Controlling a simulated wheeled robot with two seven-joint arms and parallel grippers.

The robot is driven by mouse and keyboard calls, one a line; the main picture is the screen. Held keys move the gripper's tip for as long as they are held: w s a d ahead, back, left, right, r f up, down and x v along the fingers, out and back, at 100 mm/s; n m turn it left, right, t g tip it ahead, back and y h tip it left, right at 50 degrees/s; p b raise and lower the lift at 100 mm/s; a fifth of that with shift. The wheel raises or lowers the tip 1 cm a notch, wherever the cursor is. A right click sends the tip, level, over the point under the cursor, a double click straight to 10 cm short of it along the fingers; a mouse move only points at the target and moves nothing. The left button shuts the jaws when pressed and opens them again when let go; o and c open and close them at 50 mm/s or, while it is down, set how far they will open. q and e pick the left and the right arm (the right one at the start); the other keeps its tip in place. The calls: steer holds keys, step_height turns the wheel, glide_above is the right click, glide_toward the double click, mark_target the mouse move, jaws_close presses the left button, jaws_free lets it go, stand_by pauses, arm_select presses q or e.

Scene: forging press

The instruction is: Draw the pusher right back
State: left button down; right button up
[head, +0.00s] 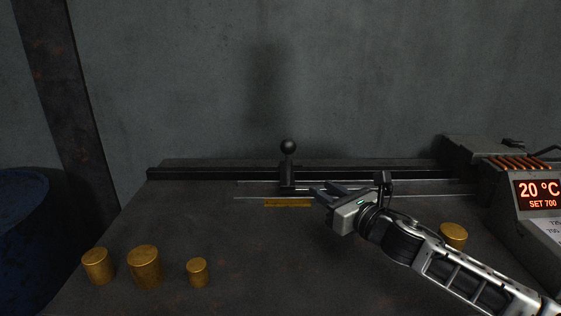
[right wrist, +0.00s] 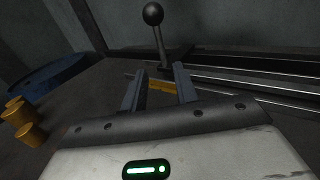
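The pusher (head: 288,165) is a dark upright post with a black ball knob, standing on a block by the long rail at the back of the bench. It also shows in the right wrist view (right wrist: 159,40), beyond my fingers. My right gripper (head: 322,190) is just right of the pusher's foot, low over the bench. Its two fingers are apart with nothing held between them, as the right wrist view (right wrist: 160,73) shows. I see no contact with the pusher. My left gripper is not in view.
A yellow strip (head: 288,203) lies in front of the pusher. Brass cylinders stand at front left (head: 145,267), and one (head: 453,236) is at right behind my arm. A heater unit (head: 537,195) reads 20 °C, set 700. A blue drum (head: 30,235) is far left.

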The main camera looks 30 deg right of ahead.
mark_target(289, 167)
steer(key=w, duration=0.4)
steer(key=w+p, duration=0.1)
steer(key=w, duration=0.9)
steer(key=shift+w+a+p, duration=0.25)
steer(key=shift+a+p, duration=0.05)
jaws_close()
